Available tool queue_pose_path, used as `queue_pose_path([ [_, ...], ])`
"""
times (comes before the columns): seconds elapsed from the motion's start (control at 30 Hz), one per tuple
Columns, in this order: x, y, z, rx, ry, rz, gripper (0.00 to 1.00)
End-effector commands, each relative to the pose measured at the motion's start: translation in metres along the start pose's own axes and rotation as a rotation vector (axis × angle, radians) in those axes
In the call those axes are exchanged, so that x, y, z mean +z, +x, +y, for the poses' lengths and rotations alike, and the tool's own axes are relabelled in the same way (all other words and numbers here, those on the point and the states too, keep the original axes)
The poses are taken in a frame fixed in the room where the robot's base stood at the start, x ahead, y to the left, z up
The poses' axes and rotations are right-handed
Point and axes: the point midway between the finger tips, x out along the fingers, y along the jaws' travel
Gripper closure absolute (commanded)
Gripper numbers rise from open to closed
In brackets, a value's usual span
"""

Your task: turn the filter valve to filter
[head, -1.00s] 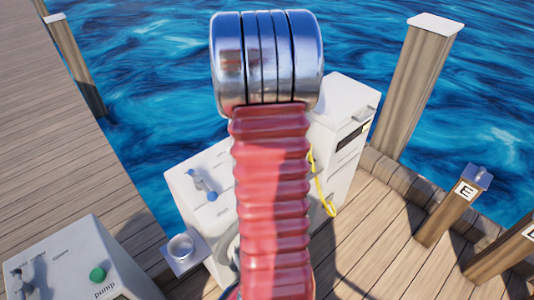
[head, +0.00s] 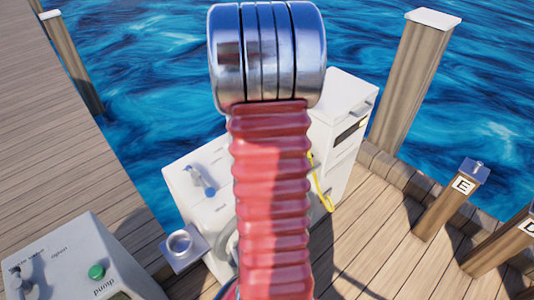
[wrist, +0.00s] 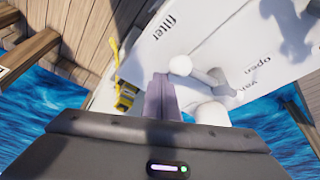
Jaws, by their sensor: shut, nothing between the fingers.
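In the wrist view, the filter valve's pale grey handle (wrist: 208,74) stands out from a white panel (wrist: 190,40) lettered "filter" and "open". The handle has a round knob at its end. My gripper (wrist: 162,82) is shut and empty, with its dark purple-grey fingers just left of the knob. I cannot tell whether they touch it. The head view shows a white cabinet with a blue-grey handle (head: 201,181) on its sloping top. My gripper is not visible in the head view, where my red ribbed arm covers the middle.
A control box (head: 75,262) with a green pump button (head: 96,272) stands at the lower left. A taller white cabinet (head: 338,125) with a yellow hose (head: 321,185) stands behind my arm. Wooden posts (head: 415,75) and water border the deck.

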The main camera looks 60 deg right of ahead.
Motion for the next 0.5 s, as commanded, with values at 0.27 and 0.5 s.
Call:
queue_pose_path([
  [0.27,-0.001,-0.026,-0.004,-0.002,0.000,0.003,1.00],
  [0.5,-0.003,-0.060,-0.008,-0.002,0.000,0.003,1.00],
])
